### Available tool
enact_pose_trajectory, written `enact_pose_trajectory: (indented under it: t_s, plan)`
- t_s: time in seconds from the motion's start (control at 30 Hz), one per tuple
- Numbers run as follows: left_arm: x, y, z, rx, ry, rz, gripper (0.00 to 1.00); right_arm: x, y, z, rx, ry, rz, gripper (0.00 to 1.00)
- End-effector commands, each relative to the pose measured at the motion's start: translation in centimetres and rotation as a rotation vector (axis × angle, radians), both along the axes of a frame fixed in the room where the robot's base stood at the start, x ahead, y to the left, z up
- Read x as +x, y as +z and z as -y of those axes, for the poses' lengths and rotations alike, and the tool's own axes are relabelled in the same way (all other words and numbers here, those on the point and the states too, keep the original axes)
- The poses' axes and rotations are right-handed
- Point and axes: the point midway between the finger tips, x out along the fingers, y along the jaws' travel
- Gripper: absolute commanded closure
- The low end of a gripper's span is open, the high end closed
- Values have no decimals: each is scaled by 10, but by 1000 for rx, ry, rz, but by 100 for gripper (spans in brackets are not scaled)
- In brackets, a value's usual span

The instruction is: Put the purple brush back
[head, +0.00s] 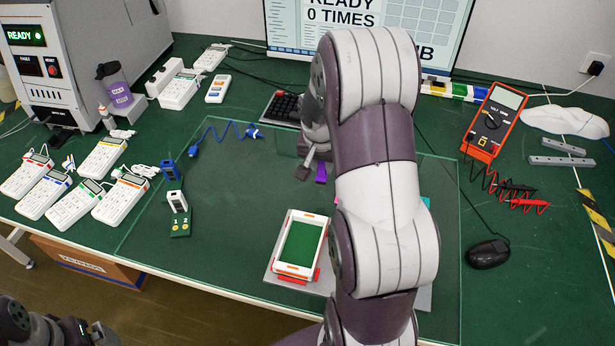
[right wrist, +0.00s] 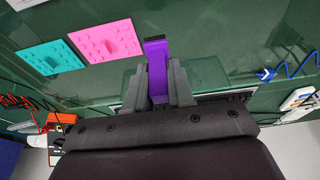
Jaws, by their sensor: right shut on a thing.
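My right gripper (head: 314,166) is shut on the purple brush (head: 321,173) over the green mat, beyond the white-and-orange frame. In the right wrist view the purple brush (right wrist: 157,72) stands out between the two grey fingers (right wrist: 158,92), with a dark end at its tip. My right arm hides part of the table's middle in the head view. A dark part of my left arm shows at the bottom left corner of the head view; its fingers cannot be made out clearly.
A white-and-orange frame with a green panel (head: 300,245) lies on a grey plate. A pink studded plate (right wrist: 105,40) and a teal one (right wrist: 48,61) lie near the brush. Several keypads (head: 72,205) are at left. A multimeter (head: 494,120) and mouse (head: 488,253) are at right.

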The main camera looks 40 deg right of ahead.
Motion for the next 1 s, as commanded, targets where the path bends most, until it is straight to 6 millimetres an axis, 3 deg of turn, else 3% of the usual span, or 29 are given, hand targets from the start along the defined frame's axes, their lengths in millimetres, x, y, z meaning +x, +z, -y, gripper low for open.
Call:
enact_pose_trajectory:
  t_s: [0.1, 0.23, 0.5, 0.87, 0.9, 0.97, 1.0]
  plan:
    - [0, -2, 0, 0, 0, 0, 0, 27, -18, -7, 0, 4, -3, 100]
    - [0, -2, 0, 0, 0, 0, 0, 42, -26, -11, 0, -1, 0, 100]
    - [0, -8, 0, 0, 0, 0, 0, 43, -66, -11, 1, -2, -2, 100]
    - [0, -12, 0, 0, 0, 0, 0, 43, -72, -11, 0, -2, 0, 100]
    - [0, -11, 0, 0, 0, 0, 0, 43, -70, -11, 0, -2, 0, 68]
    - [0, -11, 0, 0, 0, 0, 0, 43, -70, -11, 0, -2, 0, 52]
    - [0, -10, 0, 0, 0, 0, 0, 43, -70, -11, 0, -2, 0, 52]
